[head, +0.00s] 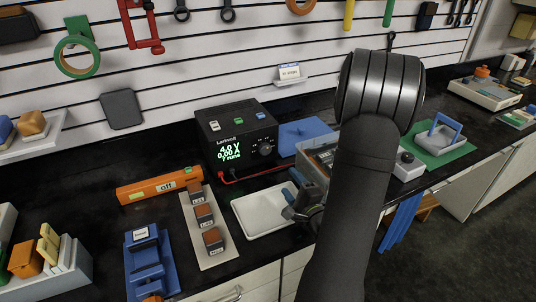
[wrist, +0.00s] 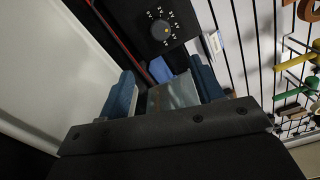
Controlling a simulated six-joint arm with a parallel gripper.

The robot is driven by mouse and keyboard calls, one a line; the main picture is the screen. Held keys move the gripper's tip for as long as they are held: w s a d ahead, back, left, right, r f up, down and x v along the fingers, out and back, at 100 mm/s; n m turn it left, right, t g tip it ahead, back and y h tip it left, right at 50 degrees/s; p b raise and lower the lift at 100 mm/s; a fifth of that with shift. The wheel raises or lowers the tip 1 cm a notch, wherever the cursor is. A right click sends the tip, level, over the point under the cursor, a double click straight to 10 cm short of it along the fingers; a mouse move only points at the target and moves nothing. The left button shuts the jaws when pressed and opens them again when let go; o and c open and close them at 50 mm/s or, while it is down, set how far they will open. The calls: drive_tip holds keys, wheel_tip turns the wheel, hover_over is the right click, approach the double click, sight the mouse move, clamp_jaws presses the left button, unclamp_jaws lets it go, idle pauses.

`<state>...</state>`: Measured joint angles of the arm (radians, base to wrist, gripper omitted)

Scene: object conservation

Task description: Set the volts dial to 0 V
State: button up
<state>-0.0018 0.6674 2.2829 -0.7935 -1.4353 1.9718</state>
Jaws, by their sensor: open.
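The black power supply (head: 238,128) stands against the back wall. Its green display (head: 230,151) reads 4.0 V on the top line; the lower lines are small. The round dark volts dial (head: 265,148) is on the right of its front face, and its ring of white marks is too small to read surely. In the wrist view the dial (wrist: 161,30) is at the top, beyond my fingers. My gripper (head: 297,200) is open, in front of and below the dial, apart from it. The two blue fingers show in the wrist view (wrist: 163,85), with no object gripped.
A white tray (head: 262,221) lies below my gripper. A grey bin (head: 313,164) with items and a blue box (head: 299,132) stand right of the supply. A red lead (head: 255,171) runs from its front. An orange device (head: 150,189) marked "off" is at left.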

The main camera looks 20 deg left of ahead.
sight(266, 151)
drive_tip(key=x, duration=1.6)
drive_tip(key=c, duration=1)
drive_tip(key=shift+o, duration=0.2)
drive_tip(key=shift+n, duration=0.3)
drive_tip(key=n, duration=0.6)
drive_tip(key=shift+f+n, duration=0.1)
drive_tip(key=shift+n, duration=0.2)
drive_tip(key=n, duration=0.5)
drive_tip(key=shift+n, duration=0.7)
